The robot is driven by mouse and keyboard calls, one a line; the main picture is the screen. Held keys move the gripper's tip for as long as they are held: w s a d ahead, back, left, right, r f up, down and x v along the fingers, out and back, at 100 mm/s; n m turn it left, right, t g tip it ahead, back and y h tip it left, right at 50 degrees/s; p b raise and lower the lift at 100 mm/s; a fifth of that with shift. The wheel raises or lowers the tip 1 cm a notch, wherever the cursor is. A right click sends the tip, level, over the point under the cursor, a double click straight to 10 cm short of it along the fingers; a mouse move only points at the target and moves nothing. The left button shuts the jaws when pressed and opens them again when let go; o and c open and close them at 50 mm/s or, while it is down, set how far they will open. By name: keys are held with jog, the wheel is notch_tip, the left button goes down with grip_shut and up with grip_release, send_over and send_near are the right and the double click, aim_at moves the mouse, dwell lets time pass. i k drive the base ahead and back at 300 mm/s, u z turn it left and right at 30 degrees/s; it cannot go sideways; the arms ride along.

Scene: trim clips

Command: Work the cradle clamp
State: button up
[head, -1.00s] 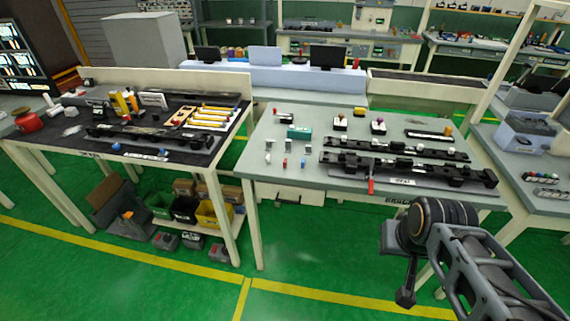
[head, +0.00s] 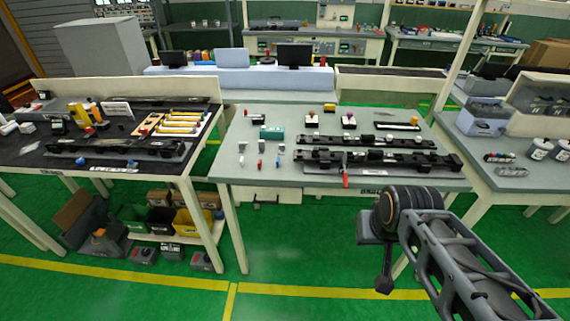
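The front dark fixture rail (head: 390,160) lies along the front of the middle bench, with dark blocks along it. A red lever (head: 345,180) sticks out at its front and hangs near the bench edge; it looks like a clamp handle, but whether it is open or closed is too small to tell. A second rail (head: 365,142) lies behind it. My gripper (head: 384,282) seems to be the dark part hanging below the ringed joint of my arm, at lower right, in front of the bench and apart from the lever. Its fingers cannot be made out.
The middle bench (head: 231,168) also carries small coloured parts, a green box (head: 272,132) and several knobbed pieces. A left bench (head: 189,164) holds yellow-handled tools (head: 181,124) and another rail. A right bench has grey bins (head: 483,117). Green floor is free in front.

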aim_at(346, 186)
jog(key=z, duration=0.2)
jog(key=k, duration=0.4)
jog(key=u, duration=1.05)
jog(key=i, duration=1)
jog(key=z, duration=0.6)
